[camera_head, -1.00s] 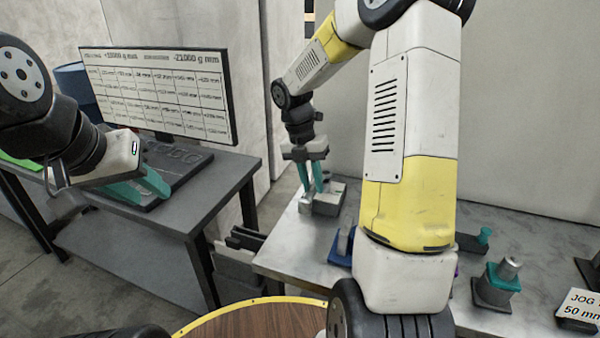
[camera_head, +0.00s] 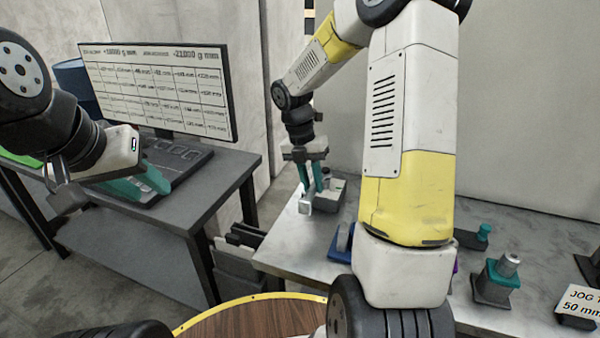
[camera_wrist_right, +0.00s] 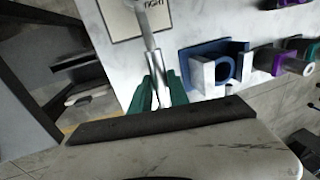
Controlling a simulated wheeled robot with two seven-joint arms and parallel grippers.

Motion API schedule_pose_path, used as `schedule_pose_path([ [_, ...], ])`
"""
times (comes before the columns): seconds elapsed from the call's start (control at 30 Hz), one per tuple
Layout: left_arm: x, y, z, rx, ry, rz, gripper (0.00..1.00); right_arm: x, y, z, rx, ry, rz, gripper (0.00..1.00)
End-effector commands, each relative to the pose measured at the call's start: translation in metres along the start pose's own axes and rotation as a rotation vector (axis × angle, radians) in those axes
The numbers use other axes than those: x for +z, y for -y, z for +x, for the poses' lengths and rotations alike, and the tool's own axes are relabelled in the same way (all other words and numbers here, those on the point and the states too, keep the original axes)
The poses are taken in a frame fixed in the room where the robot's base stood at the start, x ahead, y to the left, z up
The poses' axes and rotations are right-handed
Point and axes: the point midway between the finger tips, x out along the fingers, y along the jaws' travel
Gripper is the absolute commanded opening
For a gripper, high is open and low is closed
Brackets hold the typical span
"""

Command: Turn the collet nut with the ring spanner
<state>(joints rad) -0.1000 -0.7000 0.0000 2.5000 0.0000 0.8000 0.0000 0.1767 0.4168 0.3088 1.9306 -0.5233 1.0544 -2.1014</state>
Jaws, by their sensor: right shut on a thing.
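My right gripper (camera_head: 312,190), with teal fingers, is over the back left of the metal bench. In the right wrist view its fingers (camera_wrist_right: 160,95) are shut on the silver shank of the ring spanner (camera_wrist_right: 153,50). The spanner's far end runs out of the top of that view, so its ring is hidden. My left gripper (camera_head: 140,185) is in front of the monitor, over the dark desk, away from the bench; its finger gap is unclear. I cannot pick out the collet nut with certainty.
A blue holder with a pale U-shaped block (camera_wrist_right: 208,72) stands on the bench (camera_head: 290,245), right of the spanner. Tool holders with teal (camera_head: 500,275) and purple (camera_wrist_right: 297,62) collars are further right. A grey box (camera_head: 332,196) is beside the right gripper. A monitor (camera_head: 160,90) stands on the left desk.

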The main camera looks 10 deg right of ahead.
Motion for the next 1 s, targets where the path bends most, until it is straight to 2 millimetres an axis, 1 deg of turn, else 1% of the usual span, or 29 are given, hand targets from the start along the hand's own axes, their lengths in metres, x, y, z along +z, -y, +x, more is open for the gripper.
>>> schedule_pose_path([
  [0.17, 0.0, 0.0, 0.0, 0.0, 0.0, 0.0, 0.36, 0.001, -0.004, -0.001, 0.002, -0.005, 0.025, 0.0],
  [0.43, 0.0, 0.0, 0.0, 0.0, 0.0, 0.0, 0.36, 0.003, -0.018, -0.004, 0.001, -0.032, 0.146, 0.0],
  [0.83, 0.0, 0.0, 0.0, 0.0, 0.0, 0.0, 0.36, 0.003, -0.021, -0.005, 0.001, -0.038, 0.174, 0.0],
  [1.0, 0.0, 0.0, 0.0, 0.0, 0.0, 0.0, 0.36, 0.006, -0.028, -0.007, 0.002, -0.051, 0.23, 0.0],
])
